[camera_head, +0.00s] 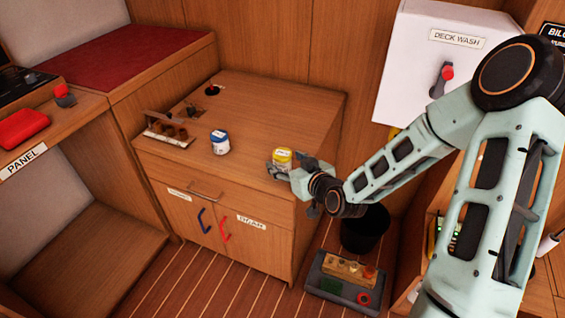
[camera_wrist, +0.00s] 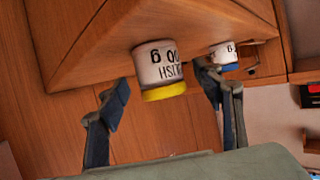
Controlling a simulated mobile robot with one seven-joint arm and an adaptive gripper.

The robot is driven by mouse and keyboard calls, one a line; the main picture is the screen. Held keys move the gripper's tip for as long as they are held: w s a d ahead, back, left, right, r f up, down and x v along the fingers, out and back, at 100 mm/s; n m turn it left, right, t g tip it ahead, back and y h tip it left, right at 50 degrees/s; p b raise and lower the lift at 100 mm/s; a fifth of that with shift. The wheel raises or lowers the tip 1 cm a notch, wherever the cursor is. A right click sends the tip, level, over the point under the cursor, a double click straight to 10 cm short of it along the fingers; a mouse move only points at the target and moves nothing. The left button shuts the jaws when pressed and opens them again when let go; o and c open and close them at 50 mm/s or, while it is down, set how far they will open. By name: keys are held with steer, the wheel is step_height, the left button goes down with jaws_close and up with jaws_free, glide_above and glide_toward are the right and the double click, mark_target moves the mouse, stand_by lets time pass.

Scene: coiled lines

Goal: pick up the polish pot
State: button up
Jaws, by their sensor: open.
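The polish pot (camera_head: 282,155) is a small white pot with a yellow lid at the front right corner of the wooden cabinet top. My gripper (camera_head: 288,168) is at this corner, beside the pot. In the wrist view my open gripper (camera_wrist: 165,82) has one finger on each side of the pot. A gap shows on the left; the right finger is closer, and I cannot tell whether it touches.
A white and blue pot (camera_head: 220,142) stands left of the polish pot; it also shows behind the right finger (camera_wrist: 226,54). A rack of small items (camera_head: 168,131) is at the cabinet's left. A black bucket (camera_head: 365,228) and a grey tray (camera_head: 326,279) are on the floor.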

steer(key=shift+x, duration=1.4)
steer(key=c, duration=1.4)
